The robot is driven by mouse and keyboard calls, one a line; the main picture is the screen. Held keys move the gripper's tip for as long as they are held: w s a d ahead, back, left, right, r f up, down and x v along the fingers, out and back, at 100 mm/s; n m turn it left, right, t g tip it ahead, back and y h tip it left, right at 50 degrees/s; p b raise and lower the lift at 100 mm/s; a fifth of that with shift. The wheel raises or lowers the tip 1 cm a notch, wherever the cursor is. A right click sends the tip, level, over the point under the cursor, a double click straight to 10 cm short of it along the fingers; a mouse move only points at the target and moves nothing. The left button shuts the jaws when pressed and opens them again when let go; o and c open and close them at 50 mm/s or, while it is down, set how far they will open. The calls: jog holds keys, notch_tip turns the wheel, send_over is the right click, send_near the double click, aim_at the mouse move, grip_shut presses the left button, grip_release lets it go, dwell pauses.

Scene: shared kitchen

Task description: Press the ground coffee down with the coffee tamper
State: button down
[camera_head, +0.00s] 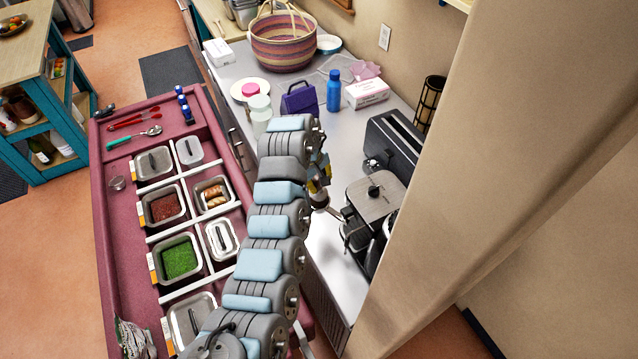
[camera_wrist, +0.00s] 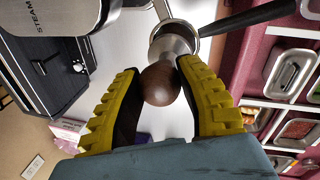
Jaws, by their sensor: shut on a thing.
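In the wrist view, my gripper (camera_wrist: 160,78) has its yellow ridged fingers closed around the round brown wooden knob of the coffee tamper (camera_wrist: 161,86). The tamper's silver metal end points away from me, at the metal basket of the portafilter (camera_wrist: 250,17), whose black handle runs to the upper right. The two overlap, and I cannot tell how deep the tamper sits in the basket. The ground coffee is hidden. In the head view, my gripper (camera_head: 319,183) is beside the coffee machine (camera_head: 376,197), with the tamper mostly hidden.
A black toaster (camera_head: 395,142) stands just behind the coffee machine. A blue bottle (camera_head: 333,91), tissue box (camera_head: 367,93) and purple box (camera_head: 299,98) stand farther back on the counter (camera_head: 325,240). A maroon cart (camera_head: 112,210) with several metal food pans lies left of my arm.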

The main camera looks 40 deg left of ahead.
jog(key=shift+w+v, duration=0.2)
jog(key=shift+v, duration=0.65)
jog(key=shift+w+v, duration=0.2)
jog(key=shift+v, duration=0.65)
jog(key=shift+d+r, duration=0.1)
jog(key=shift+d, duration=0.05)
jog(key=shift+s+b+x, duration=0.1)
jog(key=shift+s+x, duration=0.1)
jog(key=shift+x, duration=0.7)
jog(key=shift+s+b+x, duration=0.1)
jog(key=shift+s+x, duration=0.1)
jog(key=shift+x, duration=0.7)
jog(key=shift+s+b+x, duration=0.1)
jog(key=shift+s+x, duration=0.1)
jog(key=shift+x, duration=0.7)
jog(key=shift+a, duration=0.2)
